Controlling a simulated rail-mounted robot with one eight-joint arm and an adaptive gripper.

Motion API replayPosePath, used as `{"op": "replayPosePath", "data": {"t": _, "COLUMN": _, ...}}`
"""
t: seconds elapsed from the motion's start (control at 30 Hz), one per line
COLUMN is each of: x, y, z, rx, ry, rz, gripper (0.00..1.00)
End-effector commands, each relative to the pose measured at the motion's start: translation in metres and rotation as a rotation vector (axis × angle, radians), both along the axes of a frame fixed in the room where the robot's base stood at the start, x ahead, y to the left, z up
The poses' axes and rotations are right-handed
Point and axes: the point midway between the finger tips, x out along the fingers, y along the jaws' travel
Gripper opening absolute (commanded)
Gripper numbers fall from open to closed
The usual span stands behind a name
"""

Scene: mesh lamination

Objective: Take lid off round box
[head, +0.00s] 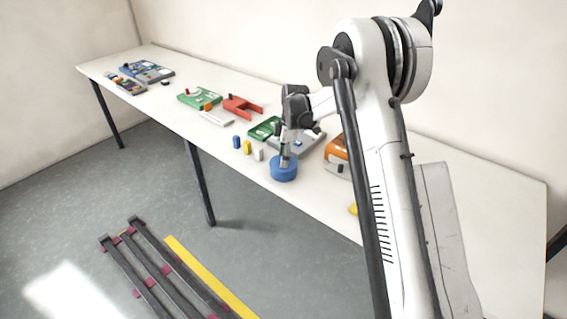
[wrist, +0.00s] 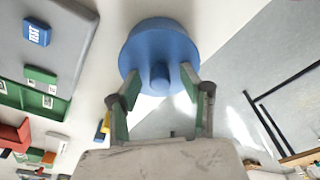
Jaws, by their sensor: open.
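The round box (head: 284,172) is blue and stands near the front edge of the white table in the head view. In the wrist view its blue round top (wrist: 160,42) fills the upper middle, with a short knob (wrist: 160,76) standing on it. My gripper (head: 285,158) is right above the box, pointing down. In the wrist view my gripper (wrist: 159,80) is open, its two green-padded fingers on either side of the knob with gaps showing. The seam between lid and box cannot be made out.
Small blue (head: 237,141), yellow (head: 248,147) and white (head: 258,154) blocks stand left of the box. A green tray (head: 262,129) and a grey tray (head: 310,142) lie behind it. An orange-topped object (head: 337,150) is to the right. The table's front edge (head: 235,164) is close.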

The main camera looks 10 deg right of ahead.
Motion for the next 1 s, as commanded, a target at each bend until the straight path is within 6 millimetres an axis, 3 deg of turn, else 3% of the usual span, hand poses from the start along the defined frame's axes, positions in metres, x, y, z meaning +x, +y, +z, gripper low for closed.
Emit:
{"op": "replayPosePath", "data": {"t": 0.1, "x": 0.000, "y": 0.000, "z": 0.000, "rx": 0.000, "ry": 0.000, "rz": 0.000, "gripper": 0.39}}
{"op": "replayPosePath", "data": {"t": 0.4, "x": 0.000, "y": 0.000, "z": 0.001, "rx": 0.000, "ry": 0.000, "rz": 0.000, "gripper": 0.00}}
{"op": "replayPosePath", "data": {"t": 0.77, "x": 0.000, "y": 0.000, "z": 0.003, "rx": 0.000, "ry": 0.000, "rz": 0.000, "gripper": 0.00}}
{"op": "replayPosePath", "data": {"t": 1.0, "x": 0.000, "y": 0.000, "z": 0.026, "rx": 0.000, "ry": 0.000, "rz": 0.000, "gripper": 0.00}}
